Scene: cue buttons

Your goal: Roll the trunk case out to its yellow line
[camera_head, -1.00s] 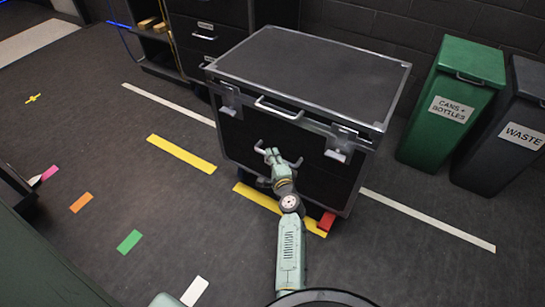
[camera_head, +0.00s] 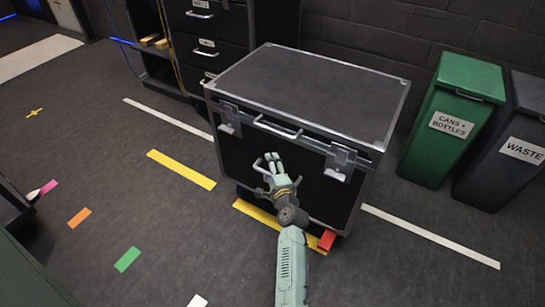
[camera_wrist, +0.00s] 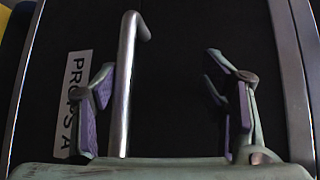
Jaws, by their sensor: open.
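The trunk case (camera_head: 305,85) is black with silver edges and latches and stands upright at the centre of the head view. One yellow line (camera_head: 254,212) lies on the floor along its front foot, partly hidden by my arm. Another yellow line (camera_head: 181,170) lies to its left. My gripper (camera_head: 272,157) is at the case's front face, below a silver upper handle (camera_head: 278,128). In the wrist view my gripper (camera_wrist: 165,100) is open, with a silver handle bar (camera_wrist: 126,85) between its fingers, close to the left finger and apart from the right one.
A red piece (camera_head: 327,240) sits at the case's lower right front. A green bin (camera_head: 455,115) and a dark waste bin (camera_head: 510,150) stand to the right. Black drawers (camera_head: 208,30) stand behind left. The left floor is open, with coloured tape marks (camera_head: 127,259).

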